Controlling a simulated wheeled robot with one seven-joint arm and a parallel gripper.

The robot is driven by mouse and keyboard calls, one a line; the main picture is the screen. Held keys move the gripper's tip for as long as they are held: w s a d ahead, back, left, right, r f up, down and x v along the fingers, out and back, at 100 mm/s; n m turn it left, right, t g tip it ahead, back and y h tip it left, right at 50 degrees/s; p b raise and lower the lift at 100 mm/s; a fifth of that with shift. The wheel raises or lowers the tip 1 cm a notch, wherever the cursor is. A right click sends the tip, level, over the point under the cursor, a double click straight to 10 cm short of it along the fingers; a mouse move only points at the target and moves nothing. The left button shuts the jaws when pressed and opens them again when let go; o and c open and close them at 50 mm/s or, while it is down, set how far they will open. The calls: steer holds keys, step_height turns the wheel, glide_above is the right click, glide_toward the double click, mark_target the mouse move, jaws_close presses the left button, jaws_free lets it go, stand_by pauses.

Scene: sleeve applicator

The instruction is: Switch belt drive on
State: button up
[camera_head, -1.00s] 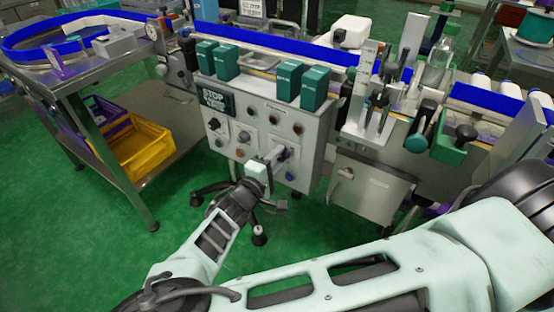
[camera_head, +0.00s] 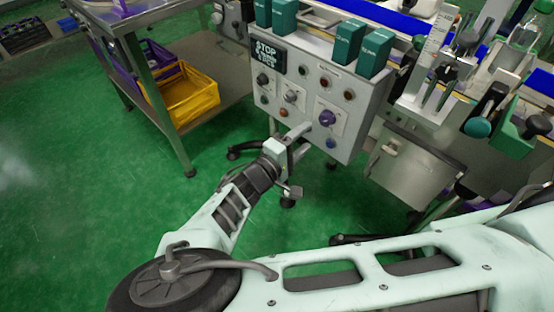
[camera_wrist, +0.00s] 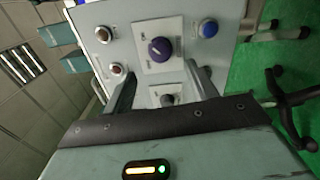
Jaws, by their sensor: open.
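The light grey control panel (camera_head: 310,83) has several knobs and buttons; its small labels are too blurred to read. A purple rotary knob (camera_head: 327,118) sits at its lower right; the knob also shows in the wrist view (camera_wrist: 160,49), on a white plate. A blue button (camera_wrist: 208,28) and a dark knob (camera_wrist: 167,100) are near it. My gripper (camera_head: 301,136) is just left of and below the purple knob in the head view. In the wrist view my gripper (camera_wrist: 162,88) has its fingers apart with nothing held, and the purple knob lies beyond the fingertips, apart from them.
A black STOP sign (camera_head: 267,58) is at the panel's upper left, and green boxes (camera_head: 347,42) stand on top. A grey metal box (camera_head: 405,165) hangs to the right. A yellow crate (camera_head: 185,97) is on the left table's shelf. Green floor is clear at left.

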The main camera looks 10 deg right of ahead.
steer(key=v, duration=0.9)
steer(key=shift+s+a, duration=0.2)
steer(key=shift+a, duration=0.05)
steer(key=shift+d, duration=0.1)
steer(key=s+d+r+m+g+y, duration=0.2)
steer(key=s+d+r+g+y, duration=0.25)
steer(key=s+g+y, duration=0.55)
steer(key=s+d+r+y+p, duration=0.1)
steer(key=r+p, duration=0.5)
steer(key=r, duration=0.7)
steer(key=s+d+r+n+y+p, duration=0.1)
steer(key=s+r+y+p, duration=0.3)
steer(key=r, duration=1)
steer(key=s+d+p, duration=0.1)
steer(key=p, duration=0.1)
steer(key=shift+r+g+p, duration=0.15)
steer(key=shift+g+p, duration=0.15)
steer(key=shift+s, duration=0.1)
